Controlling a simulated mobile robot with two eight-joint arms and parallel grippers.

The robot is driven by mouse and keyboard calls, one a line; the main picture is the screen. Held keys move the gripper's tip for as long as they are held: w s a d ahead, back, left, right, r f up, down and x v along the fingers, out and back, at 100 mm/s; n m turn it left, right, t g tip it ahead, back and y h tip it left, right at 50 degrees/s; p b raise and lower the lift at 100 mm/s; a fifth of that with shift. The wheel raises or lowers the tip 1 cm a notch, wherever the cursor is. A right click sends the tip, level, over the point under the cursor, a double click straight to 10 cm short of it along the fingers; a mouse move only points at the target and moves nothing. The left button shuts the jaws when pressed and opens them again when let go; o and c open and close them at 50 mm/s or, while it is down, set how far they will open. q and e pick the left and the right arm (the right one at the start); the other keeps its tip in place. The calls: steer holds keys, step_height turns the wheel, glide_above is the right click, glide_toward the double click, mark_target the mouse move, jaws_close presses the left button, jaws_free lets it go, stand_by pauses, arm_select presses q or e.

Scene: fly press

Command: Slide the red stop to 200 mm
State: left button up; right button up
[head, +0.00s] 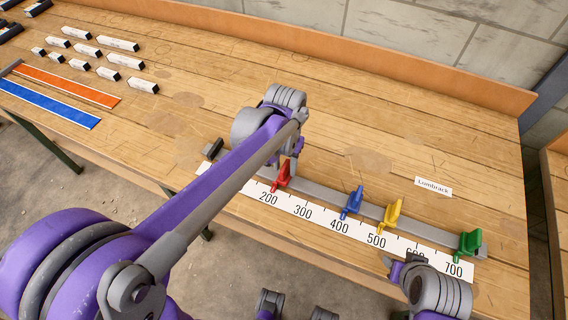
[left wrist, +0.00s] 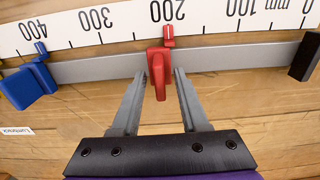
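The red stop (head: 281,178) sits on the grey rail (head: 325,193) beside the 200 label of the white scale (head: 335,226). In the left wrist view the red stop (left wrist: 159,69) has its pointer close to the 200 label, which appears upside down; the exact tick is hard to read. My left gripper (left wrist: 161,74) is around the red stop's handle, one finger on each side, with narrow gaps showing, so it looks open. In the head view my left arm partly hides the left end of the rail and scale.
Blue (head: 352,202), yellow (head: 391,214) and green (head: 469,244) stops stand further right on the rail. A dark end block (head: 213,149) is at its left end. A Lombrack label (head: 433,187) lies behind. Several small blocks and blue and orange strips lie at the left.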

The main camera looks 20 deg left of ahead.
mark_target(285, 165)
arm_select(q)
step_height(285, 165, up, 11)
steer(key=p, duration=0.1)
arm_select(e)
steer(key=shift+w+r, duration=0.1)
steer(key=shift+r, duration=0.45)
arm_select(q)
steer(key=shift+f, duration=0.1)
stand_by(0.3)
arm_select(e)
steer(key=r+p, duration=0.2)
steer(key=shift+w+r, duration=0.3)
arm_select(q)
steer(key=s+a+f+t, duration=0.1)
steer(key=s+f+t, duration=0.1)
steer(key=s, duration=0.5)
steer(key=s+a+f+n+t+p, duration=0.1)
steer(key=s+a+f+t, duration=0.1)
steer(key=s+f, duration=0.3)
steer(key=shift+s+f+t, duration=0.25)
steer(key=shift+s+t, duration=0.45)
steer(key=shift+s, duration=0.4)
arm_select(e)
steer(key=shift+w+r, duration=0.2)
steer(key=shift+r, duration=0.5)
arm_select(q)
steer(key=shift+w, duration=0.1)
arm_select(e)
steer(key=shift+d, duration=0.1)
stand_by(0.8)
